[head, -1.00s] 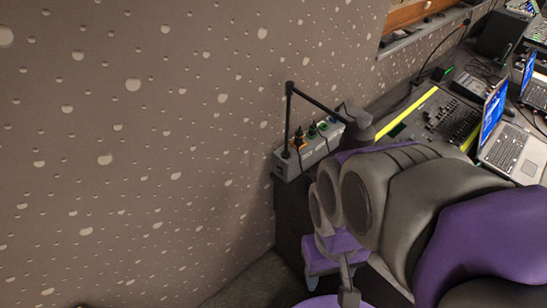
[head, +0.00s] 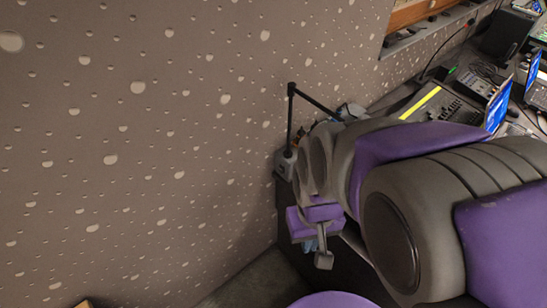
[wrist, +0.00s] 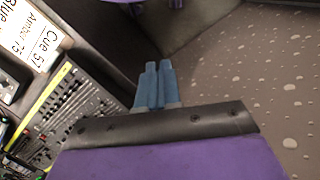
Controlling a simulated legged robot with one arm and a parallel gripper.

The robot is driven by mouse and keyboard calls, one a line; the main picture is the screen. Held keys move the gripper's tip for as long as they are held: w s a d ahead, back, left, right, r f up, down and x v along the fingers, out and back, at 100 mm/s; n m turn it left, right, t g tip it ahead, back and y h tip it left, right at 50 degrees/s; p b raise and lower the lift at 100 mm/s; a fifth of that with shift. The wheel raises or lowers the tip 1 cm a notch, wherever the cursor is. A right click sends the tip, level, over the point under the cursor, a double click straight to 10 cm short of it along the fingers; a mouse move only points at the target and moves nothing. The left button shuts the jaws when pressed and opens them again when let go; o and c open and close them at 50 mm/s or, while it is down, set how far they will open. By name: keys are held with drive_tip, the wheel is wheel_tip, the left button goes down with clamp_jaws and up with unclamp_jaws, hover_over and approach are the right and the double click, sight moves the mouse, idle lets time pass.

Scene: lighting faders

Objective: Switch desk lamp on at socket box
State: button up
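A dark desk lamp (head: 290,122) with an upright post and a slanting arm stands at the wall end of the desk. Only a grey end of the socket box (head: 284,164) shows at the foot of the post; my arm hides its sockets and switches. My gripper (head: 311,246) hangs below and to the right of the box in the head view, in front of the desk's dark side. In the wrist view its two blue fingers (wrist: 159,66) lie side by side, closed with nothing between them. The socket box is not recognisable in the wrist view.
A fader console (head: 440,106) with a yellow edge and a laptop (head: 497,103) stand on the desk to the right. The console (wrist: 75,112) and a cue sign (wrist: 35,36) show in the wrist view. The speckled wall (head: 140,150) bounds the left; carpet lies below.

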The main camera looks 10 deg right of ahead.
sight(281, 170)
drive_tip(key=w+a+f+t+p, duration=0.1)
drive_tip(key=w+f, duration=0.1)
drive_tip(key=w, duration=0.3)
drive_tip(key=w+a+f+t+p, duration=0.1)
drive_tip(key=w+f, duration=0.1)
drive_tip(key=w, duration=0.3)
drive_tip(key=w+a+f+t+h+p, duration=0.1)
drive_tip(key=w+f+p, duration=0.1)
drive_tip(key=w, duration=0.3)
drive_tip(key=shift+w+n, duration=0.4)
clamp_jaws()
drive_tip(key=w+a+f+n+t+h+p, duration=0.2)
drive_tip(key=w+f+t+p, duration=0.3)
drive_tip(key=w+f, duration=0.3)
drive_tip(key=shift+w+a+f+n, duration=0.35)
drive_tip(key=shift+w+a+n, duration=0.25)
drive_tip(key=shift+w, duration=1.45)
drive_tip(key=shift+d, duration=0.1)
drive_tip(key=w+d+f+b, duration=0.2)
drive_tip(key=w+d+f, duration=0.3)
drive_tip(key=w+f, duration=0.2)
drive_tip(key=shift+w+d, duration=0.4)
drive_tip(key=shift+f, duration=0.1)
